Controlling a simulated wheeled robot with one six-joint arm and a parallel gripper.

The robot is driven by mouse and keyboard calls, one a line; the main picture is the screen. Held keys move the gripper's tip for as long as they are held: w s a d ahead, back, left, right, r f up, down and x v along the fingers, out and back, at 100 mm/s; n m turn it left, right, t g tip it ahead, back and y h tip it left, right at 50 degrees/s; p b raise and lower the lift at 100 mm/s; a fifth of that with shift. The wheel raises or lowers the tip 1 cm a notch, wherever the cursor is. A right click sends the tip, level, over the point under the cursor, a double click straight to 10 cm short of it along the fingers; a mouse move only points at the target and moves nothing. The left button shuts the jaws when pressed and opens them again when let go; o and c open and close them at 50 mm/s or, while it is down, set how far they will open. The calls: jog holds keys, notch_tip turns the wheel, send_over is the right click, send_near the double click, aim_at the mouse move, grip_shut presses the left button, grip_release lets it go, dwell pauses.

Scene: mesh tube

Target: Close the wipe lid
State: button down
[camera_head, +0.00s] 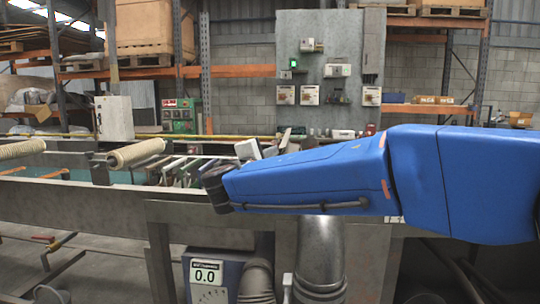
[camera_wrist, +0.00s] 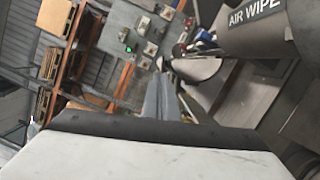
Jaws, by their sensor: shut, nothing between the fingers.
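A grey curved part lettered "AIR WIPE" (camera_wrist: 250,38) fills the upper right of the wrist view. The frames do not show clearly whether this is the wipe lid itself, or how far open it stands. My gripper (camera_wrist: 166,80) shows in the wrist view as narrow grey fingers closed together, with nothing between them. The fingertips are left of and below the lettered part, apart from it in the picture; contact cannot be judged. In the head view my blue arm reaches left across the line and hides what lies behind it.
A long grey trough (camera_head: 90,195) runs across the head view, with rollers (camera_head: 135,153) at left. A meter box reading 0.0 (camera_head: 208,272) and a grey duct (camera_head: 320,262) stand below. A wall panel with small boxes (camera_head: 330,75) and racks stand behind.

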jog(key=d+r+m+g+y, duration=0.1)
jog(key=d+r+m+g, duration=0.1)
jog(key=d+m, duration=0.6)
jog(key=shift+s+d+r+m, duration=0.2)
jog(key=shift+r+m, duration=0.55)
jog(key=shift+m, duration=0.55)
